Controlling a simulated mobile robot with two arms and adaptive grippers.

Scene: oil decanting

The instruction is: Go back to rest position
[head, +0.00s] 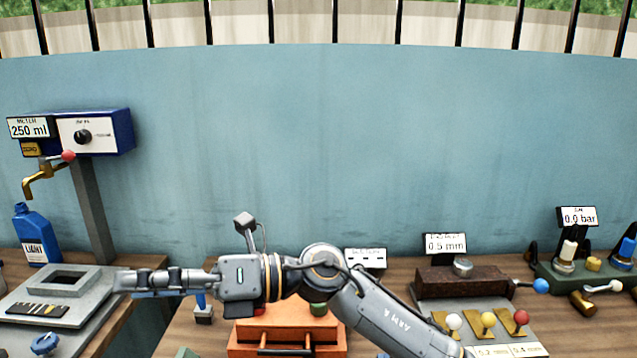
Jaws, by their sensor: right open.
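My right gripper (130,281) is in the head view, reaching in from the lower right and pointing left. It is seen side-on over the gap between the left bench and the middle bench, near the grey plate (85,310). I see nothing held between its fingers. My right arm crosses in front of an orange box (285,335) and hides part of it. My left gripper is not in view.
At left stand a blue meter (105,135) reading 250 ml with a brass tap (40,180) and a blue jug (36,238). At right are a 0.5 mm display (445,243), a brown block with coloured knobs and a 0.0 bar gauge (578,217). A blue wall stands behind.

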